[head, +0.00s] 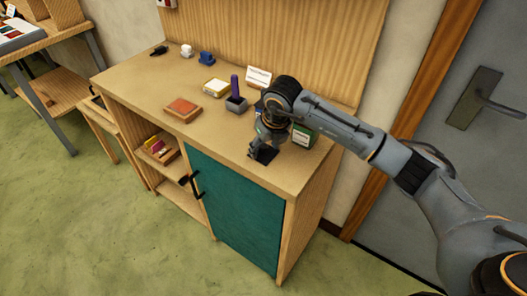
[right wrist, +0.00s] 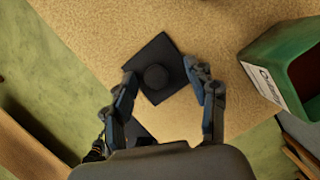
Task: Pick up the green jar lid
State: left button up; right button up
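My right gripper (head: 259,143) reaches down over the front right part of the cabinet top. In the right wrist view its two fingers (right wrist: 164,84) are spread apart. Between and just beyond the fingertips lies a dark square piece (right wrist: 172,61) with a round dark knob (right wrist: 156,77) on it; the square also shows in the head view (head: 265,154). I cannot make out a clearly green jar lid; the round piece looks nearly black. Nothing is visibly gripped. My left gripper is not in view.
A green box (right wrist: 288,66) with a white label stands close right of the gripper, also in the head view (head: 303,135). The cabinet top's (head: 215,137) front middle is clear.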

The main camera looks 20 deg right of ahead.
jog(key=shift+s+f, duration=0.1)
jog(key=shift+s, duration=0.05)
grip_shut()
